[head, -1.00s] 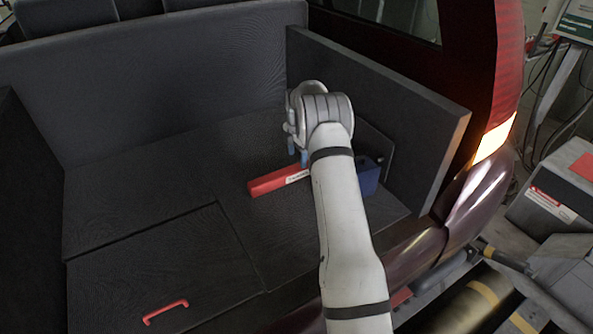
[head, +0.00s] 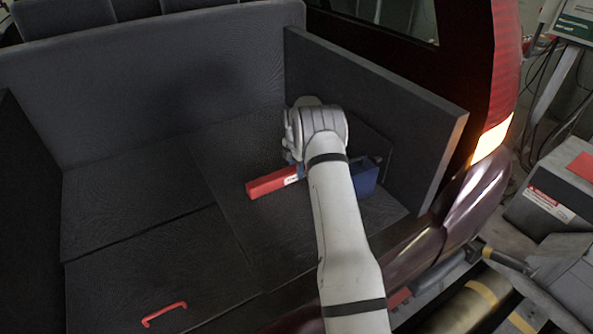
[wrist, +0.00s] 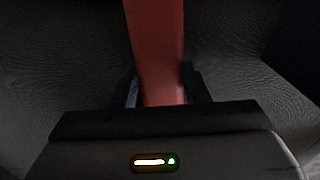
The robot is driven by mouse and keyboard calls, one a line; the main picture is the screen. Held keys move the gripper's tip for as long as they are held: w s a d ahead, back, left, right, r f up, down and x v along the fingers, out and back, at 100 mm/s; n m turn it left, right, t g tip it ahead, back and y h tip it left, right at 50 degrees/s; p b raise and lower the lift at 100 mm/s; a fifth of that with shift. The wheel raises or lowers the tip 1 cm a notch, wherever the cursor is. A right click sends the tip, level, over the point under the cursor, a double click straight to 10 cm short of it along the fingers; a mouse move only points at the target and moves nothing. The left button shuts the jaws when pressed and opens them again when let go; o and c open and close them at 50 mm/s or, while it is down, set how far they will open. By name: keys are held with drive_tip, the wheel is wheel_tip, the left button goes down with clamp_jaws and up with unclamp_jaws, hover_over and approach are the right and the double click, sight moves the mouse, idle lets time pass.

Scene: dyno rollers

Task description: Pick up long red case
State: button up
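The long red case (head: 271,182) lies on the dark floor of the car's cargo area, with a white label near its middle. My arm hides its right part in the head view. In the wrist view the red case (wrist: 156,45) runs from the top edge down between the two fingers of my gripper (wrist: 163,90). One finger is on each side of it, very close. I cannot tell whether they press on it. In the head view my gripper (head: 292,160) is low at the case, its fingers mostly hidden by my wrist.
A blue box (head: 364,178) stands just right of the case, partly behind my arm. A dark upright side panel (head: 400,120) bounds the right side. A red handle (head: 164,313) lies at the front left of the cargo floor. The floor left of the case is clear.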

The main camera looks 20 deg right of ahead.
drive_tip(key=c, duration=0.8)
drive_tip(key=shift+c, duration=0.2)
